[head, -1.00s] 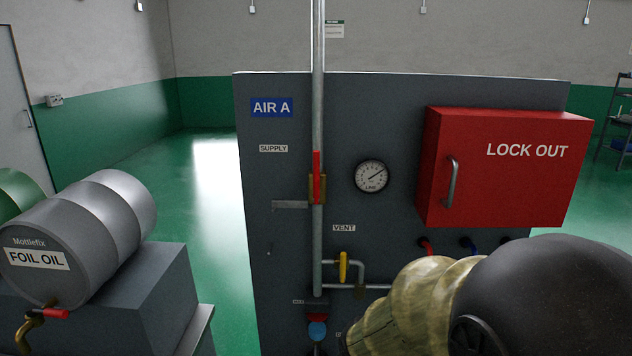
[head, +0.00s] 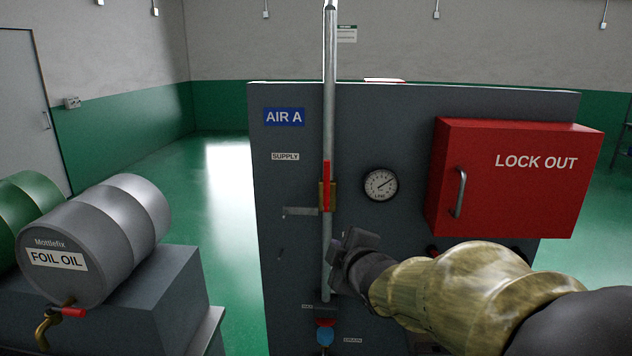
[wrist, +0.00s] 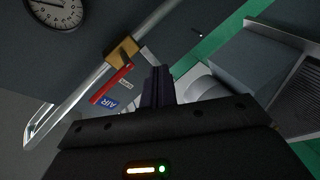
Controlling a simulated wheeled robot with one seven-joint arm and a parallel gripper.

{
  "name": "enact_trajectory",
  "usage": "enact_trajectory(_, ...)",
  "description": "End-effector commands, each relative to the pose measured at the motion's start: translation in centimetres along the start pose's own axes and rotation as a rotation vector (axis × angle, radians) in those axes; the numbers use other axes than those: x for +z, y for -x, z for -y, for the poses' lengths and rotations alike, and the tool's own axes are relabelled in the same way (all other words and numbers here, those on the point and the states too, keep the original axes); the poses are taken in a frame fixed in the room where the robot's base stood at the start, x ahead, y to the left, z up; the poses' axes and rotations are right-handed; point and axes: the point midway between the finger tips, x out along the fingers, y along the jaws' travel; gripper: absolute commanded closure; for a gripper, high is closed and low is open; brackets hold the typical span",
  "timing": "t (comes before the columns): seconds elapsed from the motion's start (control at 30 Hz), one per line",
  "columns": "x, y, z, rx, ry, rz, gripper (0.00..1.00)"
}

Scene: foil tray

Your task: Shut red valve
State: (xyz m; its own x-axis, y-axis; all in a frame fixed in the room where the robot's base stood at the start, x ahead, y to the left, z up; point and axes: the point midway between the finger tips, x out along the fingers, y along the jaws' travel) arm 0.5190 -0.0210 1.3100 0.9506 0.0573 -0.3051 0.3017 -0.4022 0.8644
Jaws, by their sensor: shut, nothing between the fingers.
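The red valve handle (head: 327,185) is on a brass body (head: 333,197) on the vertical pipe of the grey panel, below the SUPPLY label. The handle stands upright, in line with the pipe. In the wrist view the red handle (wrist: 110,85) runs alongside the pipe from its brass body (wrist: 122,52). My gripper (head: 340,262) is in front of the panel, below and slightly right of the valve, and hides the yellow VENT handle. In the wrist view its fingers (wrist: 157,85) are together and empty, apart from the red handle.
A gauge (head: 381,185) and a red LOCK OUT box (head: 510,180) are to the right. A blue knob (head: 325,336) is low on the pipe. A FOIL OIL drum (head: 95,240) lies at left.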

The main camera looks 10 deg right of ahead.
Motion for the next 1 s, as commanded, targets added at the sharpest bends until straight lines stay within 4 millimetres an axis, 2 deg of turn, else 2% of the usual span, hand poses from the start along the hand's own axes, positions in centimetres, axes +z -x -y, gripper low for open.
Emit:
enact_trajectory(0.03, -1.2, 0.4, -2.3, 0.062, 0.096, -0.052, 1.00)
enact_trajectory(0.1, -2.8, 0.9, -4.6, 0.136, 0.225, -0.115, 1.00)
enact_trajectory(0.2, -4.7, 1.7, -6.8, 0.217, 0.363, -0.180, 1.00)
enact_trajectory(0.3, -5.7, 2.2, -7.9, 0.263, 0.439, -0.214, 1.00)
enact_trajectory(0.73, -6.0, 2.1, -8.1, 0.271, 0.455, -0.222, 1.00)
enact_trajectory(0.87, -6.2, 1.3, -8.3, 0.270, 0.453, -0.222, 1.00)
enact_trajectory(1.0, -6.7, -0.3, -8.6, 0.268, 0.452, -0.223, 1.00)
